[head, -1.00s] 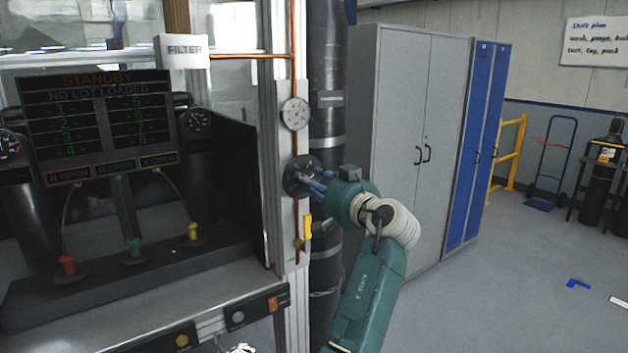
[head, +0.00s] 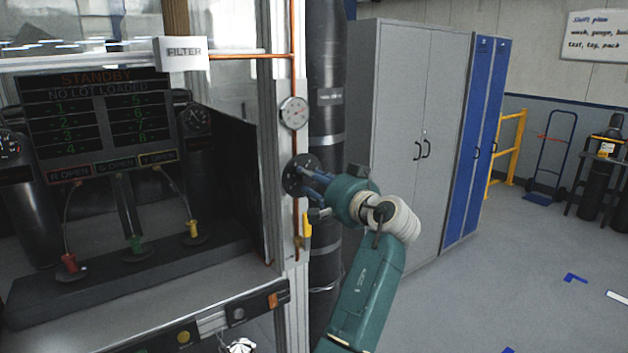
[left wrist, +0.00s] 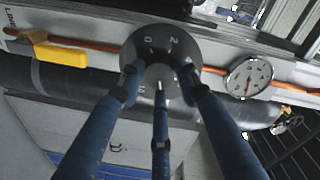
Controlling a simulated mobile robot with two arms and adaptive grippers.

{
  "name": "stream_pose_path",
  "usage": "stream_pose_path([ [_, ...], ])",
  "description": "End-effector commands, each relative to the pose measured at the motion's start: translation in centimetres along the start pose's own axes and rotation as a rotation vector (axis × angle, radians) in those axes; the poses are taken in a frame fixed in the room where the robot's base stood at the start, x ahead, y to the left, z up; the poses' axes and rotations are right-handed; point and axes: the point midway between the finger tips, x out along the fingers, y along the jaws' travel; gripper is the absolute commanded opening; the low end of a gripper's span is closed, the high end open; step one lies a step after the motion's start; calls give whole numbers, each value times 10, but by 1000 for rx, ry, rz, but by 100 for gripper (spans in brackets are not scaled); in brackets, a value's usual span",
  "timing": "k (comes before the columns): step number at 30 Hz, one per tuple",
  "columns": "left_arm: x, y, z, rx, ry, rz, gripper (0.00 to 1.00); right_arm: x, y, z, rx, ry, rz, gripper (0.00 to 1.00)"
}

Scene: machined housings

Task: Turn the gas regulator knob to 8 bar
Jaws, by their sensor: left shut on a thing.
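The gas regulator (head: 296,175) is a dark round dial on the panel post, below a white round gauge with a red needle (head: 294,113). My left gripper (head: 306,180) reaches it from the right, and its fingers are shut on the knob. In the left wrist view the blue fingers (left wrist: 160,84) close around a grey knob (left wrist: 160,74) at the centre of the dark dial (left wrist: 150,42). Marks 0 and 2 show on the dial; the other marks are hidden or unclear. The gauge (left wrist: 250,78) also shows there, its scale too small to read. My right gripper is not in view.
A yellow valve handle (head: 306,231) sits on the copper pipe just below the regulator. A dark vertical pipe (head: 326,80) runs right behind it. The bench with a STANDBY display (head: 95,80) is left; grey cabinets (head: 400,110) stand right.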

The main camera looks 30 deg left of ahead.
Motion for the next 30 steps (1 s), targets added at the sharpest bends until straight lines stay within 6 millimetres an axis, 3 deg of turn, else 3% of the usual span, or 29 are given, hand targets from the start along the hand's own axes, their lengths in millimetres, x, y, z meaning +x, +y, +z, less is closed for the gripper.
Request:
stream_pose_path([
  [1, 2, -10, -5, -7, 11, -17, 7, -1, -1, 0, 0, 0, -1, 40],
  [4, 2, -10, -5, -8, 11, -17, 7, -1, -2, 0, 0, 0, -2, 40],
  [5, 2, -10, -5, -8, 11, -17, 39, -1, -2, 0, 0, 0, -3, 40],
  [7, 2, -9, -5, -8, 10, -15, 51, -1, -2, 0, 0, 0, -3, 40],
  [19, -10, -2, -3, -4, 8, -4, 51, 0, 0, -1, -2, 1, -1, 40],
  [30, -82, -3, -1, -6, 6, -5, 51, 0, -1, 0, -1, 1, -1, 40],
])
